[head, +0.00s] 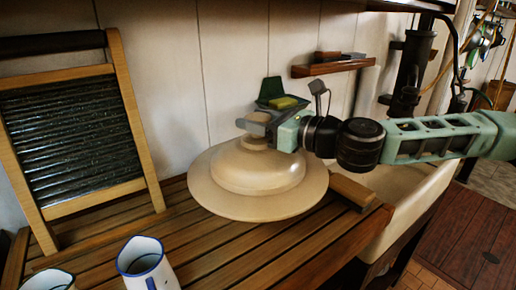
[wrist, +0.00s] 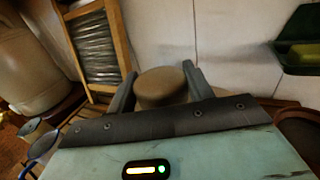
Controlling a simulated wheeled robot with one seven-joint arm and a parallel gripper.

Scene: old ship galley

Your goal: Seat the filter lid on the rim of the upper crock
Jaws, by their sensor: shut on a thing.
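The filter lid (head: 258,172) is cream, with a wide round brim, a raised dome and a knob on top. In the head view it is level above the slatted wooden board; whether it touches the board cannot be told. My gripper (head: 257,134) comes from the right and is shut on the knob. No crock shows in the head view.
A washboard (head: 75,135) leans on the wall at left. Blue-rimmed enamel jugs (head: 143,262) stand at the front of the slatted board (head: 215,245). A green soap holder (head: 271,90) and a small shelf (head: 333,67) are on the wall behind. A pale sink (head: 405,205) lies right.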

